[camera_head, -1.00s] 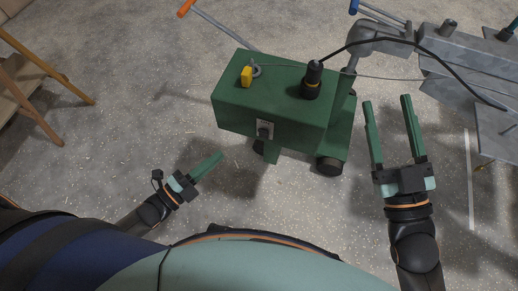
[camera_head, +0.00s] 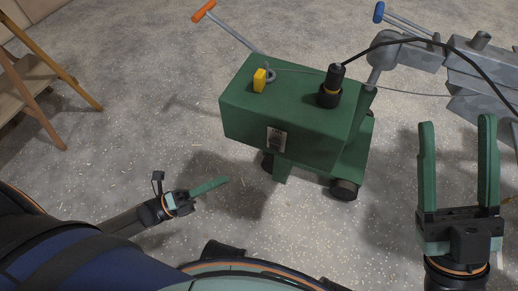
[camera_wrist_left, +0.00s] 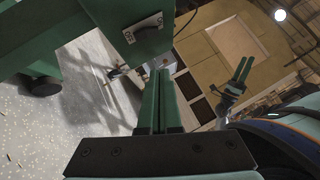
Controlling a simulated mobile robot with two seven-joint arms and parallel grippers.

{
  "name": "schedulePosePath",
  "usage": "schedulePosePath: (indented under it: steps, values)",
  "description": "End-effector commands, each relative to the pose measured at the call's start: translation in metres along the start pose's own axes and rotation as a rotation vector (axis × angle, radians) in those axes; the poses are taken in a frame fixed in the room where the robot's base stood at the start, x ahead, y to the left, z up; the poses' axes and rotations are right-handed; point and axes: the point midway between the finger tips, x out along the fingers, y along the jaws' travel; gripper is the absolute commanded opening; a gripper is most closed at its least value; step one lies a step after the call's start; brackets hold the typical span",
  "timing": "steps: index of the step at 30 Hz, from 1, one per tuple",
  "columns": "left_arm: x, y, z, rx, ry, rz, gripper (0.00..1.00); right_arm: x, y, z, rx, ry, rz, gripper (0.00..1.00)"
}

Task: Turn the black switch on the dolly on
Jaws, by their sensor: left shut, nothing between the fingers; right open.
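The green dolly box (camera_head: 290,110) stands in the middle of the head view. On its near face is a small grey plate with a black switch (camera_head: 276,139); the switch's position is too small to tell. The plate also shows at the top of the left wrist view (camera_wrist_left: 143,28). My left gripper (camera_head: 226,180) is shut and empty, below and left of the switch, apart from it. Its closed green fingers show in the left wrist view (camera_wrist_left: 160,72). My right gripper (camera_head: 457,122) is open and empty, to the right of the dolly.
A yellow tag (camera_head: 260,80) and a black plug with a cable (camera_head: 331,88) are on top of the box. Grey metal trailer parts (camera_head: 475,70) stand at the right. A wooden stand (camera_head: 35,85) is at the far left. The floor left of the dolly is clear.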

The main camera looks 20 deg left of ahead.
Motion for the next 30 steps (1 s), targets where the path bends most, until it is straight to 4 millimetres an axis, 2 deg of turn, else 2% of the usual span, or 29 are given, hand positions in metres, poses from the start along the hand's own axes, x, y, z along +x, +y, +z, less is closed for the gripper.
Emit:
schedulePosePath:
  steps: [5, 17, 22, 30]
  values:
    - [0.021, -0.001, 0.000, -0.001, 0.000, -0.005, 0.00, -0.001, 0.000, 0.001, 0.000, -0.002, 0.000, 0.62]
    - [0.104, 0.000, 0.001, 0.000, 0.001, -0.005, 0.00, -0.007, -0.004, 0.008, -0.007, -0.006, -0.005, 0.62]
    - [0.119, 0.001, 0.020, 0.001, 0.000, -0.002, 0.00, -0.010, -0.006, 0.012, -0.012, -0.009, -0.008, 0.62]
    - [0.127, 0.000, 0.029, -0.002, 0.000, 0.000, 0.00, -0.011, -0.007, 0.013, -0.012, -0.012, -0.009, 0.62]
